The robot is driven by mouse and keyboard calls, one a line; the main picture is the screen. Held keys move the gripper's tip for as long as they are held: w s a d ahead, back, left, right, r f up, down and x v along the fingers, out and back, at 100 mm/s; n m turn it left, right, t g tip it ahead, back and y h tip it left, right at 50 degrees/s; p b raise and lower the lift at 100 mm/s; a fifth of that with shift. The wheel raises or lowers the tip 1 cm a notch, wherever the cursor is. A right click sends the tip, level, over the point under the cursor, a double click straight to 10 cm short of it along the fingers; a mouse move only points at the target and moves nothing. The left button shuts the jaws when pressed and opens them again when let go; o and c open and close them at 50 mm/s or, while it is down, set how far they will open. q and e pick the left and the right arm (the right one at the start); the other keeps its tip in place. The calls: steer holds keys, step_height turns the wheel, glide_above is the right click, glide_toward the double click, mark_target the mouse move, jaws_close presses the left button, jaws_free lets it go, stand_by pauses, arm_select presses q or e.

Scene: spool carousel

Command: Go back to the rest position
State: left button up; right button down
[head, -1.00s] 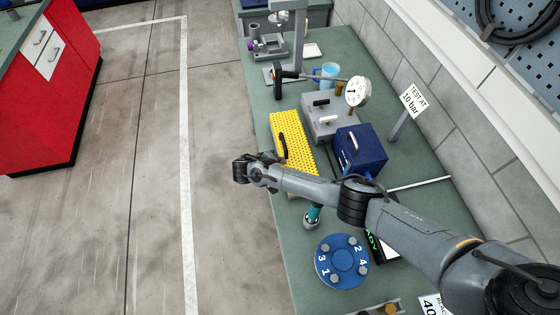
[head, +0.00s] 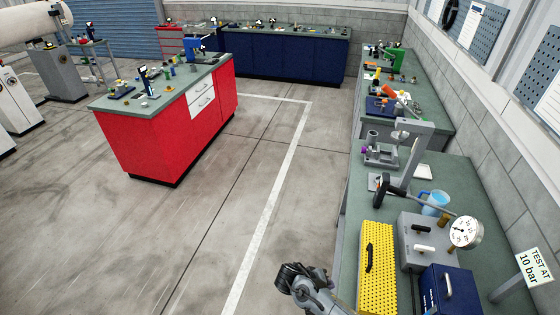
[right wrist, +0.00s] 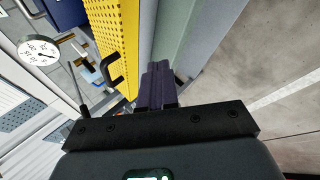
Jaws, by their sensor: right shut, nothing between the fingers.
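My right gripper (head: 293,278) shows at the bottom of the head view, over the floor just left of the bench edge. In the right wrist view its dark fingers (right wrist: 157,85) are together and hold nothing. In that view, the yellow perforated box (right wrist: 113,45) with a black handle lies left of the fingers, with a gap between. The same yellow box shows in the head view (head: 378,265), on the bench right of the gripper. My left gripper is in neither view. The blue numbered carousel is outside the current views.
The green bench (head: 455,190) holds a grey box (head: 428,243), a blue box (head: 450,291), a pressure gauge (head: 466,232) and a blue cup (head: 434,203). A red cabinet (head: 180,135) stands at left. The floor (head: 235,200) between is clear.

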steer(key=s+a+r+n+y+p, duration=0.1)
steer(key=s+a+n+y+p, duration=0.1)
steer(key=s+a+y, duration=0.85)
steer(key=s+d+r+t+h+p, duration=0.1)
steer(key=s+d+r, duration=0.5)
steer(key=s+r, duration=0.1)
steer(key=s+d+r+m+p, duration=0.1)
steer(key=s+d+r, duration=0.5)
steer(key=s+r, duration=0.2)
steer(key=shift+s+d+r+t+h, duration=0.25)
steer(key=shift+s+d+t+h, duration=0.15)
steer(key=shift+s, duration=0.75)
